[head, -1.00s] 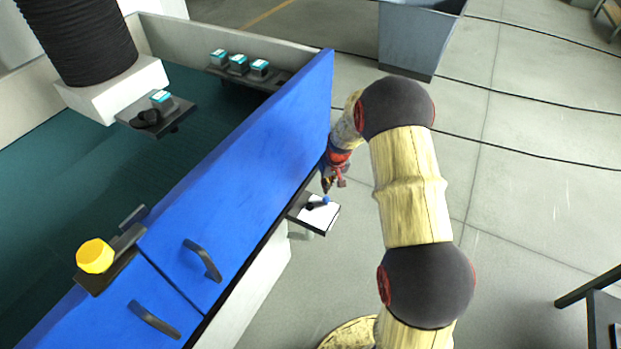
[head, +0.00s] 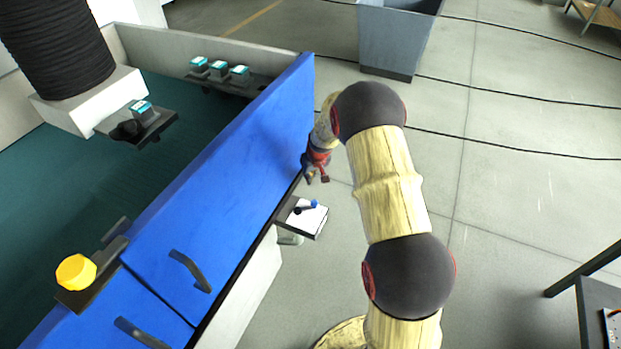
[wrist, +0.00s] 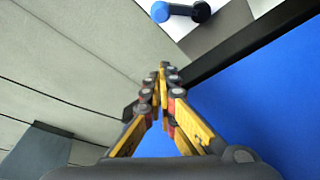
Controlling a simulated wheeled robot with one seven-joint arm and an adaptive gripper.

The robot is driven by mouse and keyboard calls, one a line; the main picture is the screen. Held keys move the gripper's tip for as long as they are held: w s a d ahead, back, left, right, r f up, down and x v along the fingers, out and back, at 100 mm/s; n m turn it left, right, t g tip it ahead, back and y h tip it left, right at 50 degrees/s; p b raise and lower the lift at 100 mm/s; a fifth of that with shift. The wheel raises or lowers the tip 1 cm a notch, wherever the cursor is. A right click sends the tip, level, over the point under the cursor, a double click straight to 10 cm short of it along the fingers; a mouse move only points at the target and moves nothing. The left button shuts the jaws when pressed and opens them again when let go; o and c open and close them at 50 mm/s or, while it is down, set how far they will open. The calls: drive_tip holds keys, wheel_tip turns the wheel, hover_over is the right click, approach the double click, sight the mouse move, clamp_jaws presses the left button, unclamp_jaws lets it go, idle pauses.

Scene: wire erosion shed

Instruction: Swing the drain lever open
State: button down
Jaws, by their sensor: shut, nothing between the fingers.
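The drain lever (head: 306,207) is a short bar with a blue knob at one end and a black end at the other. It lies over a white plate beside the foot of the blue panel.
The blue panel (head: 225,165) of the tank stands close to the left of my gripper, with a dark rail along its foot. A grey bin (head: 395,40) stands at the back. A dark table (head: 600,300) is at the right. The floor between is open, crossed by dark cables.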

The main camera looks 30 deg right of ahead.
sight(306, 207)
drive_tip(key=shift+s+f+b, duration=0.3)
drive_tip(key=shift+f+b, duration=0.25)
drive_tip(key=shift+f, duration=0.6)
drive_tip(key=shift+s+f+b, duration=0.25)
drive_tip(key=shift+f+b, duration=0.35)
drive_tip(key=shift+f, duration=0.5)
drive_tip(key=shift+s+f+b, duration=0.3)
drive_tip(key=shift+f+b, duration=0.25)
drive_tip(key=shift+f, duration=0.6)
